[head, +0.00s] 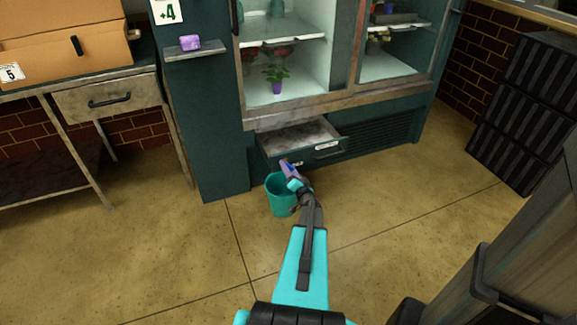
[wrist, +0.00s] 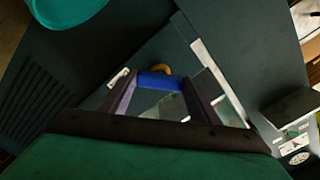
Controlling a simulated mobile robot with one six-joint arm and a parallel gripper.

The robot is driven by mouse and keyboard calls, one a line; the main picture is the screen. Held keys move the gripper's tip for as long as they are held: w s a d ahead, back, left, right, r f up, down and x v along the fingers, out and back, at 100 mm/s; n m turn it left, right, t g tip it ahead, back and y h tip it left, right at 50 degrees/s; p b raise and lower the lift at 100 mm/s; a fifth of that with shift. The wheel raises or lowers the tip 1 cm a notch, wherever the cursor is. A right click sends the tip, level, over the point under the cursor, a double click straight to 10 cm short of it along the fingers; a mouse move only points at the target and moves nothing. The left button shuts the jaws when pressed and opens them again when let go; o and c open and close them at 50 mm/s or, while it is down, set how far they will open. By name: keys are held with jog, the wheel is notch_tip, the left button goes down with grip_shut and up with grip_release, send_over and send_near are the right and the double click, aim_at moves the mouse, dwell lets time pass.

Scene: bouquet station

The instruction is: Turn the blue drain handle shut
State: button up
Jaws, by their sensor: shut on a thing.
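The blue drain handle (wrist: 160,80) shows between my fingertips in the wrist view, with a small yellow-brass piece just behind it. My gripper (wrist: 159,86) is shut on the handle, one purple-grey finger on each side. In the head view my gripper (head: 289,168) reaches to the front of the dark green cabinet base, just below the pulled-out drawer and above the teal bucket. Only a speck of blue shows there. The rest of the drain fitting is hidden by my gripper.
The teal bucket (head: 280,200) stands on the floor directly below my gripper; its edge also shows in the wrist view (wrist: 65,8). The open drawer (head: 322,151) juts out above. Black crates (head: 524,110) stand at right. The floor in front is clear.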

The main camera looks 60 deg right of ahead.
jog(key=shift+w+a+m+p, duration=0.1)
jog(key=shift+m+p, duration=1.9)
jog(key=shift+p, duration=0.3)
jog(key=shift+w+a+m+p, duration=0.1)
jog(key=shift+m+p, duration=1.9)
jog(key=shift+p, duration=0.25)
jog(key=o, duration=1)
jog(key=shift+o, duration=0.2)
jog(key=shift+s+d, duration=0.1)
jog(key=shift+s, duration=0.15)
jog(key=v, duration=1.3)
jog(key=shift+s+a, duration=0.2)
jog(key=shift+a, duration=0.1)
